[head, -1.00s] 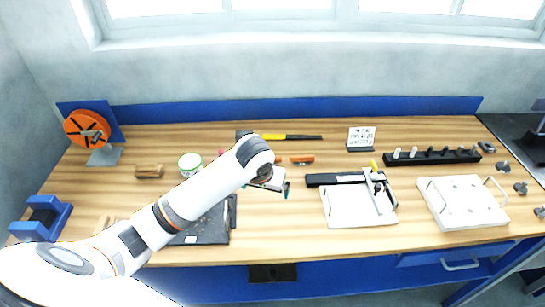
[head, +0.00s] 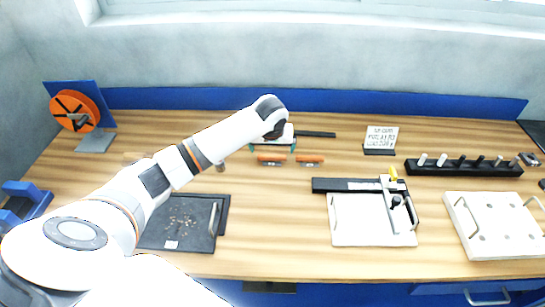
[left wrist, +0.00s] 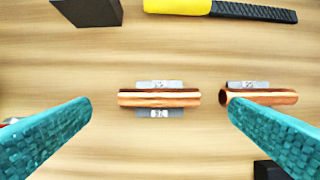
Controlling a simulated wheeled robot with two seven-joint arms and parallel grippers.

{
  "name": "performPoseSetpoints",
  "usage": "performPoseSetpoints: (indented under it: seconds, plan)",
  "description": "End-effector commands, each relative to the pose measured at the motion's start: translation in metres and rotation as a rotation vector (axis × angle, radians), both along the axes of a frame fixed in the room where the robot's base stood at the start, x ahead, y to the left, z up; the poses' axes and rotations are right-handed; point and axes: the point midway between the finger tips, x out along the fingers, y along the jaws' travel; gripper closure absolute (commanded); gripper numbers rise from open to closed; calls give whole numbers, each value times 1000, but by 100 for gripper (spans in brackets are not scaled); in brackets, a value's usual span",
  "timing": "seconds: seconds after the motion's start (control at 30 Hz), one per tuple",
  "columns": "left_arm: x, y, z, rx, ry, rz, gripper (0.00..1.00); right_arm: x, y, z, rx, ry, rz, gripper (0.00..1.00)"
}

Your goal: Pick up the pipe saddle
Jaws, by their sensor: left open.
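Two copper tube-like pieces lie on the wooden table, each with grey metal tabs, looking like pipe saddles. In the left wrist view the left piece (left wrist: 159,97) shows a tab above and below. The right piece (left wrist: 258,97) shows a tab above and an open round end. In the head view they are small orange shapes, left (head: 271,159) and right (head: 309,160). My left gripper (left wrist: 160,103) is open, its teal fingers on both sides of the left piece, with nothing held. The right fingertip overlaps the right piece's near end in the picture; contact cannot be told.
A yellow-and-black handled hammer (left wrist: 178,5) lies behind the pieces. A dark block (left wrist: 88,11) is at its left. A black tray (head: 180,222) lies front left; a white board with a clamp (head: 372,231) stands to the right. The bench right of the pieces is partly clear.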

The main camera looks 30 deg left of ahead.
Motion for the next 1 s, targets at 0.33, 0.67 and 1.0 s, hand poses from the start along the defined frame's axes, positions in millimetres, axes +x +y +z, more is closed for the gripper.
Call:
performPoseSetpoints:
  seconds: [0.33, 0.67, 1.0]
  plan:
    - [13, 8, -42, 1, 2, 2, 0, 35, 1, 16, 4, -54, 1, 67]
    - [15, 10, -48, 2, -1, -1, 3, 19, 1, 15, 2, -29, 2, 67]
    - [15, 10, -48, 1, -2, 0, 47, 19, 1, 15, 2, -29, 2, 67]
